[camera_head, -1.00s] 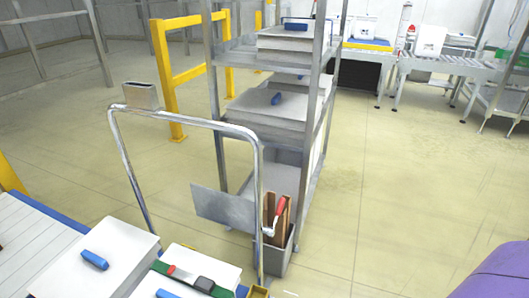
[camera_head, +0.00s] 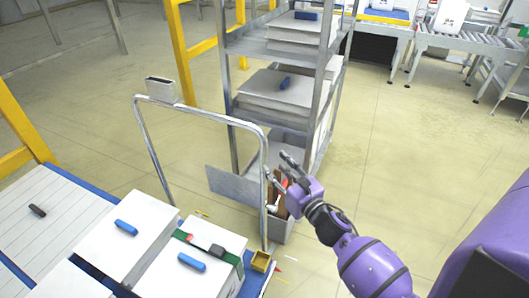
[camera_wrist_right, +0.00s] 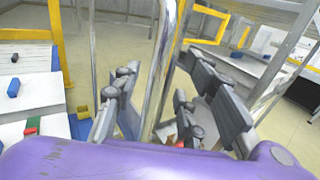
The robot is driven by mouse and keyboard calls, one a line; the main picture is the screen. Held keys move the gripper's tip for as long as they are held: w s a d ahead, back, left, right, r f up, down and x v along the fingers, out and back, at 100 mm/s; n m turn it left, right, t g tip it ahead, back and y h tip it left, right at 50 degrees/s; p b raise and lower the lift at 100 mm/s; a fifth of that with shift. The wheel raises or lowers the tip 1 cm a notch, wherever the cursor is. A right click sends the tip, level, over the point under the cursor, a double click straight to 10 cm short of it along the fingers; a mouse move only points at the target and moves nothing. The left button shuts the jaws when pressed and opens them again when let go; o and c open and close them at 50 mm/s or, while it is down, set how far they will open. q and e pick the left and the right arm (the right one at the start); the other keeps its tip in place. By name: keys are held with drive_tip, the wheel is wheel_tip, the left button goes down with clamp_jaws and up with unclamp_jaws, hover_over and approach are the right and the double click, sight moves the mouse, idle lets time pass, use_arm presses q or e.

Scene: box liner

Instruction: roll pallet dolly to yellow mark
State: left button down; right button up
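The pallet dolly shows in the head view by its bent metal push handle (camera_head: 205,116), with a blue deck edge (camera_head: 254,284) and white boxes (camera_head: 125,235) beside its foot. My right gripper (camera_head: 287,168) is just right of the handle's right post, fingers pointing up and left. In the right wrist view the open fingers (camera_wrist_right: 163,110) have the shiny metal post (camera_wrist_right: 162,65) showing between them; I cannot tell whether they touch it. My left gripper is not in view. I cannot make out a yellow floor mark.
A grey shelf rack (camera_head: 229,110) with stacked white boxes stands close behind the handle. A grey bin (camera_head: 279,230) stands at its foot. Yellow guard rails (camera_head: 181,60) are at the left and back. The floor (camera_head: 420,160) at the right is open, up to the roller conveyor (camera_head: 460,42).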

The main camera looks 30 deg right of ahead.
sight(266, 157)
drive_tip(key=w, duration=0.7)
drive_tip(key=shift+w+a+p, duration=0.3)
drive_tip(key=shift+w, duration=0.1)
drive_tip(key=shift+c, duration=0.3)
clamp_jaws()
